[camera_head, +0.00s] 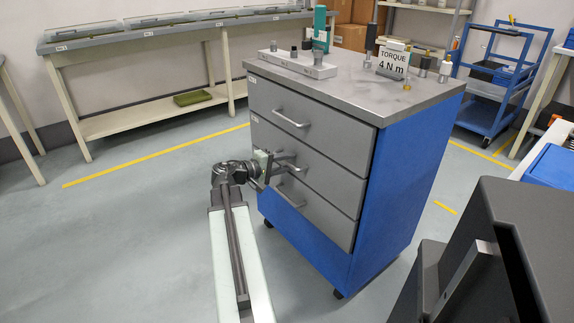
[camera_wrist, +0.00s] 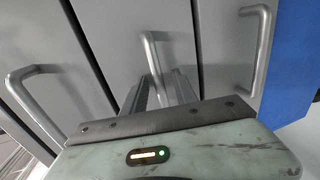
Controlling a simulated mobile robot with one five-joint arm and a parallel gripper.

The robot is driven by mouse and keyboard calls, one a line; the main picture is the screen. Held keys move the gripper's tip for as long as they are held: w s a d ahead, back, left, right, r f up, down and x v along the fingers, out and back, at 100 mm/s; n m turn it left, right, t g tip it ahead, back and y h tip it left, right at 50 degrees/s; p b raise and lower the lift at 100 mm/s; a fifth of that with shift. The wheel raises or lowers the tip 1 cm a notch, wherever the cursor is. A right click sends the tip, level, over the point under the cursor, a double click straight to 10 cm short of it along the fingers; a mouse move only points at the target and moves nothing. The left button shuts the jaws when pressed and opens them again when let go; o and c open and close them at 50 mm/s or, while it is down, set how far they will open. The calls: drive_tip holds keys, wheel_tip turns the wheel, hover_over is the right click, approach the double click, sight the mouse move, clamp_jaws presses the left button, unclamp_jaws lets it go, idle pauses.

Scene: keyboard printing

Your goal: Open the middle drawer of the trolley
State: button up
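The trolley (camera_head: 405,190) is a blue cabinet with grey drawers and a grey top. Its middle drawer (camera_head: 325,178) is closed, its front level with the others. My gripper (camera_head: 290,161) is at the middle drawer's handle. In the wrist view, turned on its side, the middle handle (camera_wrist: 151,55) runs down between the two ridged fingers of my gripper (camera_wrist: 160,88). The fingers stand apart, one on each side of the bar. The lower part of the handle is hidden behind the gripper body.
The top drawer's handle (camera_head: 291,119) and the bottom drawer's handle (camera_head: 290,196) are close above and below my gripper. Fixtures and a "TORQUE 4 Nm" sign (camera_head: 393,60) stand on the trolley top. Floor is clear to the left, with a bench (camera_head: 150,105) behind.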

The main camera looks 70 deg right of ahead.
clamp_jaws()
idle(1.4)
